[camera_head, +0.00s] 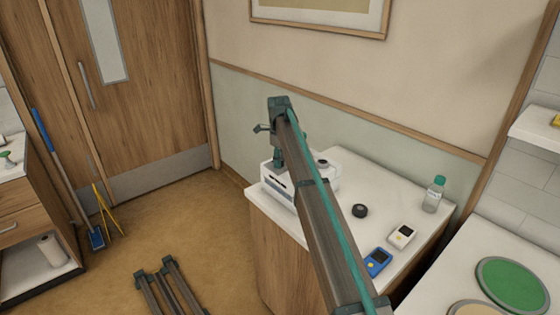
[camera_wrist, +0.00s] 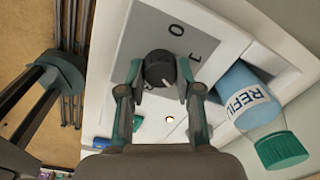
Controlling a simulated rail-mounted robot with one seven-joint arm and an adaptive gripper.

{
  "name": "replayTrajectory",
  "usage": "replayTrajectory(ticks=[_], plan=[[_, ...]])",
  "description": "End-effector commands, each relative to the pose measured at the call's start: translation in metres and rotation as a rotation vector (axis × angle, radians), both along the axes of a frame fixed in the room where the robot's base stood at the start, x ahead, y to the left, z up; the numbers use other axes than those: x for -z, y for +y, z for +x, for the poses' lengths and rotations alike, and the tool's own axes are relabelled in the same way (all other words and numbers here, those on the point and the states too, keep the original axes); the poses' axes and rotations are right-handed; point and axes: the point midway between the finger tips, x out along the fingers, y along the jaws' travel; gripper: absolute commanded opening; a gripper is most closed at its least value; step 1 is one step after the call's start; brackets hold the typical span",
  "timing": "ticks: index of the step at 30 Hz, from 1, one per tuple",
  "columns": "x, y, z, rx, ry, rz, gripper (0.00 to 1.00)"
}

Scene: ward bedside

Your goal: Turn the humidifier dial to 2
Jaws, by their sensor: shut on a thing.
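The humidifier (camera_head: 328,187) is a white box on the bedside cabinet, partly hidden by my arm in the head view. In the wrist view its grey panel (camera_wrist: 130,45) carries a round black dial (camera_wrist: 160,66). The figures 0 and 1 are readable beside the dial, and another mark at its lower left is mostly hidden by a finger. A pale line on the dial points towards the bottom of the picture; I cannot tell which figure it matches. My gripper (camera_wrist: 160,76) is shut on the dial, one finger on each side.
On the cabinet top (camera_head: 335,232) are a black round item (camera_head: 360,211), a white device (camera_head: 402,236), a blue device (camera_head: 377,262) and a clear bottle (camera_head: 433,197).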

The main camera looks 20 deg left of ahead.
Motion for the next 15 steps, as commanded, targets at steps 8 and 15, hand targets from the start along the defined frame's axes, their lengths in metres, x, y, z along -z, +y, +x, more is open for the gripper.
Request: replayTrajectory(ticks=[8,15], plan=[[-0.0007,0.0003,0.0003,0.006,-0.001,0.0,0.0],[-0.0006,0.0003,0.0003,0.005,-0.001,0.0,0.52]])
